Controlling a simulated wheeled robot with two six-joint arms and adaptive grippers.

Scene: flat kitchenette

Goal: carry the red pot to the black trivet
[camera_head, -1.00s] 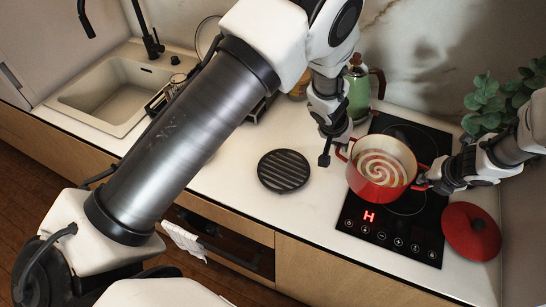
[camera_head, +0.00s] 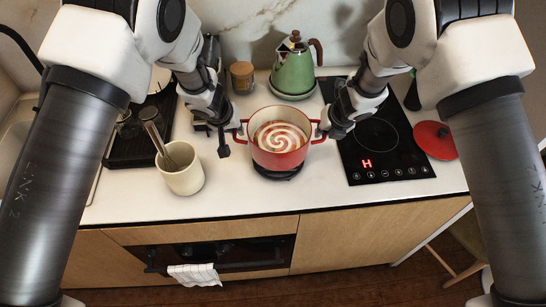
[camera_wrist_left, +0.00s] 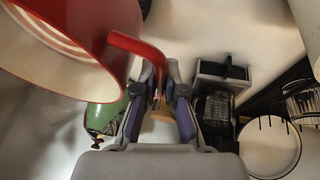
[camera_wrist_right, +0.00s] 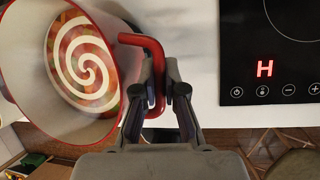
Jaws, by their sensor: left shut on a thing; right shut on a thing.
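The red pot (camera_head: 279,155), with a red and cream swirl inside, is upright over the black trivet (camera_head: 276,173). Only the trivet's front edge shows below the pot; I cannot tell whether they touch. My left gripper (camera_head: 238,134) is shut on the pot's left handle, which also shows between its fingers in the left wrist view (camera_wrist_left: 137,50). My right gripper (camera_head: 322,131) is shut on the right handle, seen between its fingers in the right wrist view (camera_wrist_right: 155,62).
The black hob (camera_head: 385,160) lies to the right, with a red lid (camera_head: 435,140) beyond it. A green kettle (camera_head: 293,70) stands behind the pot. A cream crock (camera_head: 181,172) with a utensil stands at the left. The counter in front of the trivet is clear.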

